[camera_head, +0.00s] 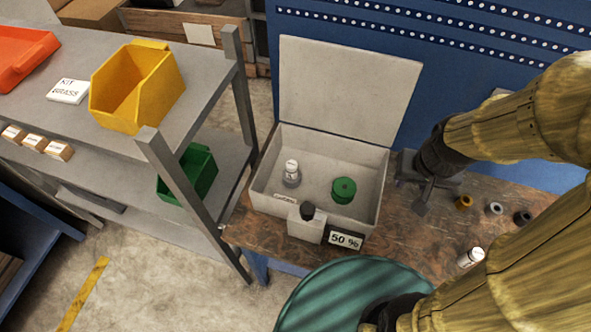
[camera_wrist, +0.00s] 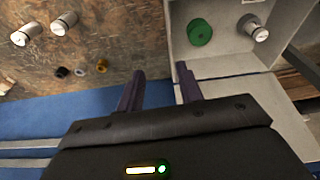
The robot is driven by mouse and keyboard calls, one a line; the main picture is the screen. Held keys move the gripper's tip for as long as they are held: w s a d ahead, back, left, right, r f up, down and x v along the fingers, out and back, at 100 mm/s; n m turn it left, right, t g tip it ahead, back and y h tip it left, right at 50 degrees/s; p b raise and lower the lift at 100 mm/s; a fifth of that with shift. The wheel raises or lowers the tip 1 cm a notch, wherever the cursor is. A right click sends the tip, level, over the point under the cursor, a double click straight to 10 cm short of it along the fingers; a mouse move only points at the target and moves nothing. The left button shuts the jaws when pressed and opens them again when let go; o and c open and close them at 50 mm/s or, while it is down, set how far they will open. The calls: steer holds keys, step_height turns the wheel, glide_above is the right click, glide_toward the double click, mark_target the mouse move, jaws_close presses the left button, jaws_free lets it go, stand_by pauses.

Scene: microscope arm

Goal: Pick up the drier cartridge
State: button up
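An open pale grey box (camera_head: 370,211) on the bench holds a green cylinder (camera_head: 343,190) and a grey jar with a white top (camera_head: 291,173). They also show in the wrist view, as the green cylinder (camera_wrist: 200,32) and the jar (camera_wrist: 252,28). A white labelled cylinder (camera_head: 470,257) stands on the bench; the wrist view shows two such cylinders (camera_wrist: 20,37) (camera_wrist: 63,22). No readable label tells which is the drier cartridge. My gripper (camera_head: 422,188) is open and empty, beside the box's right side; its fingers (camera_wrist: 160,82) are apart in the wrist view.
The box lid (camera_head: 348,90) stands open at the back. A "50 %" sign (camera_head: 345,241) is at the box's front. Yellow (camera_head: 464,202), grey (camera_head: 494,208) and black (camera_head: 522,217) rings lie on the bench. A blue perforated panel (camera_head: 440,62) is behind; a shelf with a yellow bin (camera_head: 137,88) is left.

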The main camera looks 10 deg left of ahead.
steer(key=shift+o, duration=2.4)
steer(key=shift+w+f, duration=0.1)
steer(key=shift+w, duration=0.15)
steer(key=w+a+f+n+t+y+b, duration=0.1)
steer(key=w+a+f+n+t+y, duration=0.15)
steer(key=w+f+n, duration=0.35)
steer(key=w+a+f+n+t+y, duration=0.1)
steer(key=w+a+f+n, duration=0.15)
steer(key=w+f, duration=0.4)
steer(key=s+a+f+n+g+y, duration=0.1)
steer(key=a+f+n+y, duration=0.2)
steer(key=a+y, duration=0.2)
steer(key=s+a+f+n+g+y+b, duration=0.1)
steer(key=a+f+n+y, duration=0.2)
steer(key=a, duration=0.7)
steer(key=shift+s+a+f+y, duration=0.15)
steer(key=shift+f+y, duration=0.1)
steer(key=shift+y, duration=0.7)
